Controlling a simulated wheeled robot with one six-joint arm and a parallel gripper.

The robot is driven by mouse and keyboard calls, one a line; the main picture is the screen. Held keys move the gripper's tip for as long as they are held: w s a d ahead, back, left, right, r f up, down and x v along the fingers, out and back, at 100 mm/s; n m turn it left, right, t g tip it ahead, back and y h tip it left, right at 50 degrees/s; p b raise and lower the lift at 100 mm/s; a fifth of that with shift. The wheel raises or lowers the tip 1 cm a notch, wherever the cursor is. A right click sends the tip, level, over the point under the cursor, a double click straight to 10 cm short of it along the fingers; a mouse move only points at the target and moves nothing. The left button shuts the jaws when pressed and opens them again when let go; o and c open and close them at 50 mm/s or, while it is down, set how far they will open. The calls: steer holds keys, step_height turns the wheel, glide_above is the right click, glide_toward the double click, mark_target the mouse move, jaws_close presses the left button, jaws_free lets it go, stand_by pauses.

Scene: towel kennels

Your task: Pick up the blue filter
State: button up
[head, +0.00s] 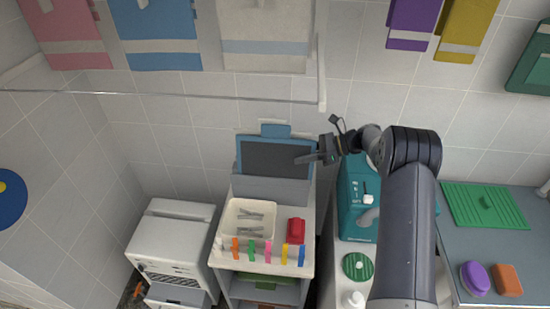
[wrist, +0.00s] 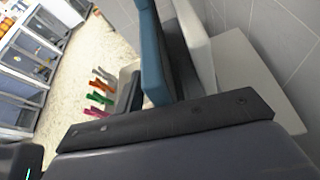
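The blue filter (head: 247,143) is a flat panel with a blue frame, a dark grey mesh and a blue tab on top. It stands upright behind a grey block on the small white cart, against the tiled wall. In the wrist view a blue upright edge with a dark face, which looks like the filter (wrist: 152,55), is near the top middle. My gripper (head: 308,157) reaches in from the right, and its tips overlap the filter's right side in the head view. I cannot tell whether it touches the filter or how far apart its fingers are.
The cart holds a cream tray (head: 230,218) with metal tools, a red item (head: 296,231) and several coloured clips along its front. A teal machine (head: 357,205) stands close on the right. A white cabinet (head: 175,240) is left.

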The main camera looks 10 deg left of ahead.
steer(key=shift+c, duration=0.6)
jaws_close()
